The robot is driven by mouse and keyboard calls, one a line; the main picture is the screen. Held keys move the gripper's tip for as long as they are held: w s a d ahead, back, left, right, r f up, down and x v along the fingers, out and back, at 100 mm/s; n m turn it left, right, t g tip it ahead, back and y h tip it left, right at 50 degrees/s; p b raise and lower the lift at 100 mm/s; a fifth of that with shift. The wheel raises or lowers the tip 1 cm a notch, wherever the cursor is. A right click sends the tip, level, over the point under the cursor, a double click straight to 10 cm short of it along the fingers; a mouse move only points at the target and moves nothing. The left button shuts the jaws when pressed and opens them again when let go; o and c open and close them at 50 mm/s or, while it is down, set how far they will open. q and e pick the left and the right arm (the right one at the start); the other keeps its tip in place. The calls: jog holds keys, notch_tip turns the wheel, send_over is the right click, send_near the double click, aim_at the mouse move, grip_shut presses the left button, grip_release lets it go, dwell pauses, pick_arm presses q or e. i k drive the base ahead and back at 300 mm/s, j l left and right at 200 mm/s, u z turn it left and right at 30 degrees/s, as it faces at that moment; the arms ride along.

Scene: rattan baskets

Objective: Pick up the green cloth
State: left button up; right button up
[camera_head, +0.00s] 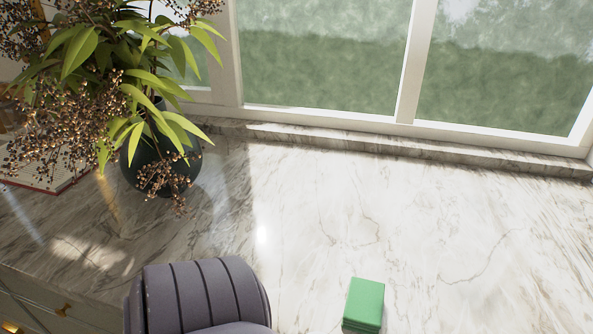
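A green, block-shaped folded cloth (364,303) lies on the marble countertop near the bottom edge of the head view, right of centre. Its front end is close to the picture's lower edge. Neither of my grippers shows in this view.
A grey-purple ribbed chair back (205,293) rises at the bottom, left of the cloth. A dark vase (158,165) with leafy berry branches stands at the back left beside an open book (45,178). The marble countertop (330,215) is clear around and behind the cloth up to the window.

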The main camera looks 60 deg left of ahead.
aim_at(362, 313)
jog(key=u, duration=1.4)
